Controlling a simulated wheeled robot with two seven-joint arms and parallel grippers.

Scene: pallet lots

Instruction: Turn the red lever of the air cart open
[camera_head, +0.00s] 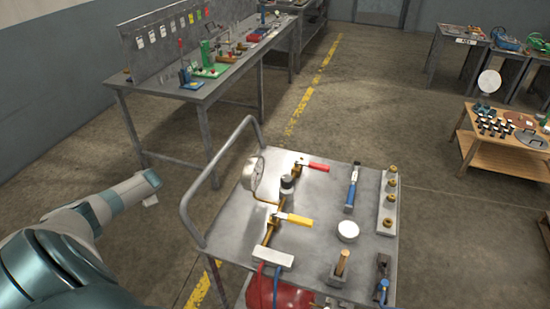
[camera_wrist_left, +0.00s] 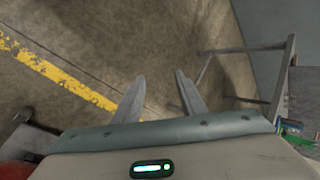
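The red lever (camera_head: 312,166) lies near the far edge of the air cart's grey top (camera_head: 325,205), on a brass valve at the end of a pipe. A yellow lever (camera_head: 296,220) sits on the same pipework nearer to me. A round gauge (camera_head: 255,172) stands at the cart's left side. My left arm reaches in from the left, apart from the cart, and its fingers are hard to make out in the head view. In the left wrist view my left gripper (camera_wrist_left: 160,95) is open and empty above the floor. My right gripper is out of view.
A curved handle rail (camera_head: 190,210) rises at the cart's left end, between my left arm and the levers. A blue-handled tool (camera_head: 351,188), a white disc (camera_head: 347,231) and brass fittings (camera_head: 391,187) stand on the cart. A long workbench (camera_head: 205,88) is behind; floor between is clear.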

